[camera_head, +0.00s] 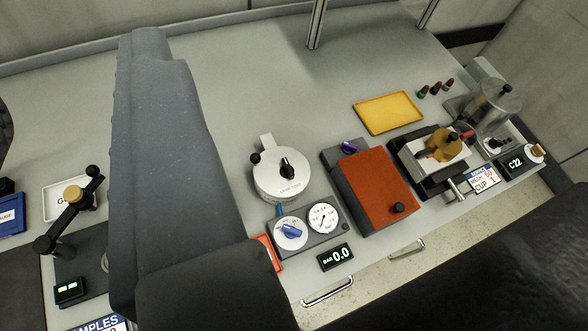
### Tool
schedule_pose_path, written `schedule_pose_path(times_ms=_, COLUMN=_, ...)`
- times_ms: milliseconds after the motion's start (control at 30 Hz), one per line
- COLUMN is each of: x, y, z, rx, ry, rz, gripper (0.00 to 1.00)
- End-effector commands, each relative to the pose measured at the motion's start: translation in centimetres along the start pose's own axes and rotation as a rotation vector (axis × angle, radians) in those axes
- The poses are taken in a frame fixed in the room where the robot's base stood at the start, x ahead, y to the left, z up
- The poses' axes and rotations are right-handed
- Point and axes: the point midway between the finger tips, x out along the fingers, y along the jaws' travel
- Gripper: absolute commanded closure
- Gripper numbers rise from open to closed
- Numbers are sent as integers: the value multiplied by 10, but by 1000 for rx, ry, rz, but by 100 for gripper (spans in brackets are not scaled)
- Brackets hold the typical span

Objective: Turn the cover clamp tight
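No part is labelled as the cover clamp, and I cannot tell for certain which it is. A round pale drum (281,187) stands mid-bench with a black pointer knob (287,168) on its lid and a black ball (255,158) at its rim. Right of it, a red-orange cover (374,190) lies on a grey housing, with a black knob (398,208) near its front corner. A small purple knob (349,147) sits at the housing's back edge. How tight any of these is cannot be seen. My gripper is not in view; my grey arm crosses the left part.
In front of the drum are a blue dial (291,232), a gauge (323,217) and a display reading 0.0 (336,256). A yellow tray (388,112) lies behind. A brass-topped device (446,147) stands right, a black ball-ended handle (72,212) left. The bench behind the drum is clear.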

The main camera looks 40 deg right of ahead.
Motion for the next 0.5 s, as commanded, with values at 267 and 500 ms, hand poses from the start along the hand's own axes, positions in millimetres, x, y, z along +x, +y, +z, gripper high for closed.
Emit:
schedule_pose_path(times_ms=267, x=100, y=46, z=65, rx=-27, ry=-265, rz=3, gripper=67)
schedule_pose_path(times_ms=500, x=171, y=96, z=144, rx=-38, ry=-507, rz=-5, gripper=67)
